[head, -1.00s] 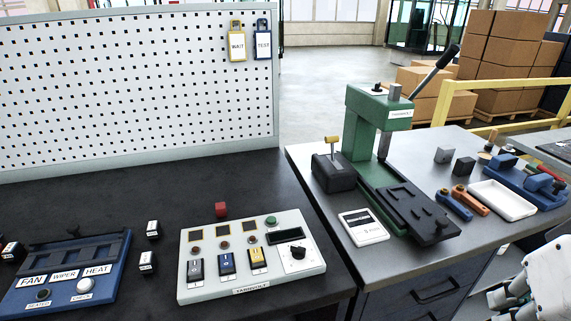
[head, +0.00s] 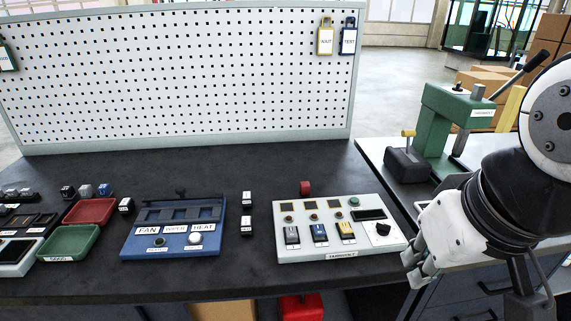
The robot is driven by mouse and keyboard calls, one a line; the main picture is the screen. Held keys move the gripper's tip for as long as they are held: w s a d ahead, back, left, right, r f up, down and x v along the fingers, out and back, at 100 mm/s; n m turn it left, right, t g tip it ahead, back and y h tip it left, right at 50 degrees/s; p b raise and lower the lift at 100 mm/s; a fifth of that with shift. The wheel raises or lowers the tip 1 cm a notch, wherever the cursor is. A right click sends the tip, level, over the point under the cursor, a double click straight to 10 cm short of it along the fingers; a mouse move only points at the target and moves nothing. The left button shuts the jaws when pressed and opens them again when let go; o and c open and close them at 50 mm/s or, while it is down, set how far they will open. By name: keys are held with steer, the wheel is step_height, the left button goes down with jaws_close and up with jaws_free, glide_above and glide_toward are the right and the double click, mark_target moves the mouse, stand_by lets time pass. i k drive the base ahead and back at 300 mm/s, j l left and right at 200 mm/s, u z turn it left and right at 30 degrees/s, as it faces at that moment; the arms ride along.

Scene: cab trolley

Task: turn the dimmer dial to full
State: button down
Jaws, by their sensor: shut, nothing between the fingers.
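The dimmer dial (head: 383,229) is a round black knob on a white patch at the right end of a pale control panel (head: 302,245). Its pointer is too small to read here. A dark display (head: 369,214) sits just above the dial. My gripper (head: 412,271) is at the panel's right end, to the right of and nearer than the dial. Its fingers are shut and empty, point down-left and appear apart from the dial.
A blue panel (head: 175,244) lies to the left. A green press (head: 446,125) stands on the right bench. A pegboard (head: 190,80) rises behind.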

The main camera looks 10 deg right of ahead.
mark_target(383, 230)
steer(key=i+l, duration=0.1)
steer(key=l, duration=0.3)
steer(key=i+l, duration=0.1)
steer(key=l, duration=0.3)
steer(key=i+l, duration=0.1)
steer(key=l, duration=0.3)
steer(key=i+l, duration=0.1)
steer(key=l, duration=0.3)
steer(key=u, duration=0.05)
